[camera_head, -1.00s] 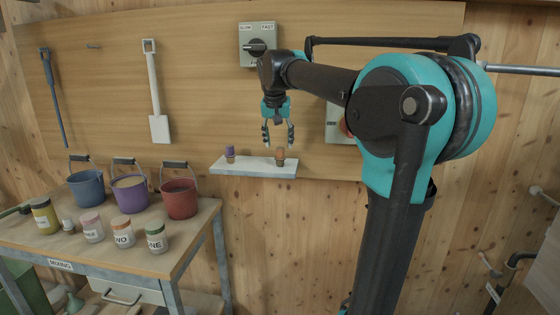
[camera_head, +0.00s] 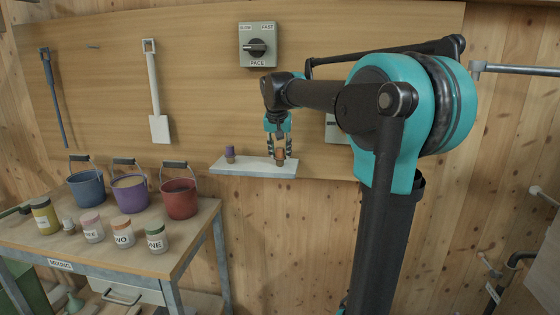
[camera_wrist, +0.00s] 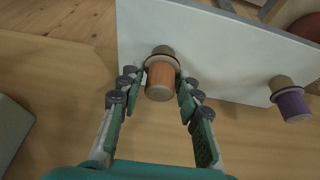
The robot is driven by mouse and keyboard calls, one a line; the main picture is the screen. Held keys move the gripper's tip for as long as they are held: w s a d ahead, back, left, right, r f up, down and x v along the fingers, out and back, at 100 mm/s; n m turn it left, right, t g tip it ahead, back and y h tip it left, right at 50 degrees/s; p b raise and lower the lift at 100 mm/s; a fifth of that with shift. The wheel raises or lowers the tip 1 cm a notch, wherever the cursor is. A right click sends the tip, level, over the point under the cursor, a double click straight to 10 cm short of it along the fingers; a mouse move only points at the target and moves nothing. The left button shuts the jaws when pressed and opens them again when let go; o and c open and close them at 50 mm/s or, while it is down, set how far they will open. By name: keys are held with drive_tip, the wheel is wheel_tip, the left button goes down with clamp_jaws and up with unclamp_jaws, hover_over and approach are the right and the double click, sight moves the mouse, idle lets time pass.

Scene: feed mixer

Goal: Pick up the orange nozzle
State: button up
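The orange nozzle (camera_head: 280,159) stands on the right part of a small white wall shelf (camera_head: 240,169). My gripper (camera_head: 279,155) points down over it, with a finger on each side. In the wrist view the orange nozzle (camera_wrist: 160,80) sits between the two fingertips of my gripper (camera_wrist: 159,88). The left fingertip is close to its side; I cannot tell whether either finger touches it. The fingers are apart. A purple nozzle (camera_head: 230,154) stands on the same shelf to the left, and it also shows in the wrist view (camera_wrist: 292,103).
A PACE dial box (camera_head: 258,45) is on the wooden board above the shelf. Another grey box (camera_head: 335,129) is partly hidden behind my arm. A table (camera_head: 190,236) with buckets and labelled jars stands at lower left. The shelf between the nozzles is clear.

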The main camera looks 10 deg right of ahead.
drive_tip(key=c, duration=0.5)
